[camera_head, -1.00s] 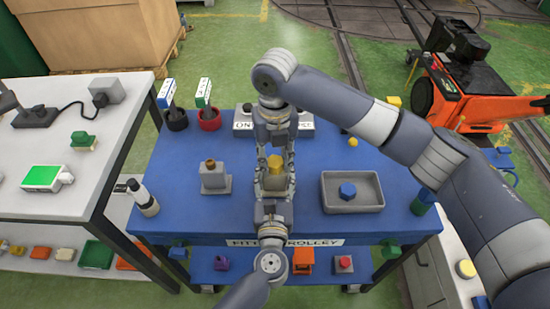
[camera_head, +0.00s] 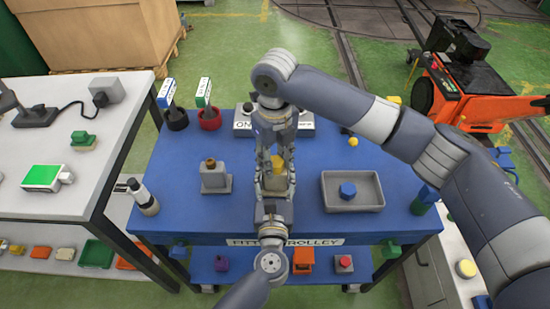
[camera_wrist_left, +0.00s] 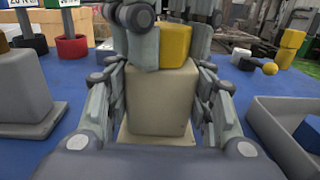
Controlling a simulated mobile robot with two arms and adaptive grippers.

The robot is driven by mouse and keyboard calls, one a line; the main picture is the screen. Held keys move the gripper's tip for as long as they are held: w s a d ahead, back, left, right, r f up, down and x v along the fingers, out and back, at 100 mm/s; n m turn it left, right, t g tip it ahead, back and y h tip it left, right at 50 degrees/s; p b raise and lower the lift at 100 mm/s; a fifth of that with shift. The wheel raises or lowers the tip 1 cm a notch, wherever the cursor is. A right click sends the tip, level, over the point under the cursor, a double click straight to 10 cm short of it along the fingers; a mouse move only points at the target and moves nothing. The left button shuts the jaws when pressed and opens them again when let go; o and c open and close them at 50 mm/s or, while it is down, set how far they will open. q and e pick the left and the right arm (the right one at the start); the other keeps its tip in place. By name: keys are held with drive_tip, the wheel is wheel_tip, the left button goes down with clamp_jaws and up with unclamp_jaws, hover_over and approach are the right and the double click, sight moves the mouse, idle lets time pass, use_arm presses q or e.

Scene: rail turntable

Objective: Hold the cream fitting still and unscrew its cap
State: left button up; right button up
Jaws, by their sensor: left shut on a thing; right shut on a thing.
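The cream fitting (camera_wrist_left: 158,100) is a block with a yellow cap (camera_wrist_left: 175,47) at its top; in the head view the fitting (camera_head: 275,184) is mostly hidden between fingers. My left gripper (camera_head: 275,181) comes in from the front and is shut on the fitting's sides. Its fingers (camera_wrist_left: 158,108) flank the block in the left wrist view. My right gripper (camera_head: 276,161) comes from behind and above and is shut on the yellow cap. One right finger covers the cap's left part in the wrist view. I cannot tell whether the cap has lifted.
A grey fitting with a brown top (camera_head: 214,182) stands to the left on the blue trolley (camera_head: 310,215). A grey tray (camera_head: 352,208) holding a blue hexagonal piece (camera_head: 348,190) lies to the right. Black and red pots (camera_head: 210,121) stand at the back left. A black-and-white cylinder (camera_head: 146,201) stands near the left edge.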

drive_tip(key=shift+r, duration=1.7)
drive_tip(key=shift+r, duration=2.35)
use_arm(q)
drive_tip(key=o, duration=1.6)
drive_tip(key=s, duration=1.2)
drive_tip(key=shift+a, duration=0.2)
